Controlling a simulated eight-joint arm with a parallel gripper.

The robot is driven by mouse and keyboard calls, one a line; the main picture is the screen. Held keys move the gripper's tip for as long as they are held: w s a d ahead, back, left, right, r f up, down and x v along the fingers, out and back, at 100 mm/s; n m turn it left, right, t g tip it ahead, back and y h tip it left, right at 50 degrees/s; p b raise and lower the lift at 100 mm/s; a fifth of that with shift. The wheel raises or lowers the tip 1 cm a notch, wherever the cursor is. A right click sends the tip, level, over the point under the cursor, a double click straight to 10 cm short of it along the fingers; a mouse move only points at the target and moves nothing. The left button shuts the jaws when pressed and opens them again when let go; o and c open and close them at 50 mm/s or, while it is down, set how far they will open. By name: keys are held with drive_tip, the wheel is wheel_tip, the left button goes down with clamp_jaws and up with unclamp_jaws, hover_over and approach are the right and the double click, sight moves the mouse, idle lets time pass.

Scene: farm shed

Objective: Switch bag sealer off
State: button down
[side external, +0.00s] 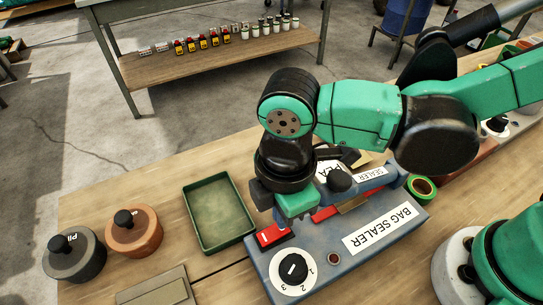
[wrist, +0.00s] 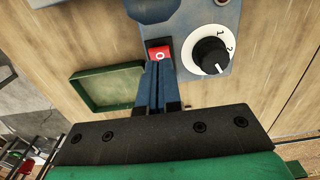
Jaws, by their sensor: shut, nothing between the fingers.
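The bag sealer is a blue-grey box (side external: 325,262) with a white BAG SEALER label, on the wooden bench. Its red rocker switch (side external: 270,237) is at its left end, next to a white dial (side external: 293,270) marked 1, 2, 3 with a black knob. The switch also shows in the wrist view (wrist: 158,52), with a white O on its visible part. My gripper (side external: 283,217) is shut and empty, above the switch. In the wrist view its fingertips (wrist: 160,66) meet the edge of the switch in the picture; I cannot tell whether they touch. My gripper partly hides the switch.
A green tray (side external: 250,236) lies left of the sealer. Two knobbed round weights, grey (side external: 75,270) and orange (side external: 148,247), stand further left.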

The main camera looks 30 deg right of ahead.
drive_tip(key=shift+f, duration=1.1)
idle(0.3)
drive_tip(key=shift+r, duration=3.55)
drive_tip(key=w+d+m+t, duration=0.3)
drive_tip(key=d+m, duration=0.6)
drive_tip(key=d, duration=0.2)
drive_tip(key=w+d+r+m+t, duration=0.1)
drive_tip(key=w+d+m+t, duration=0.2)
drive_tip(key=d+m, duration=0.6)
drive_tip(key=shift+d+r+t, duration=0.3)
drive_tip(key=shift+d+t, duration=0.3)
drive_tip(key=shift+d, duration=0.6)
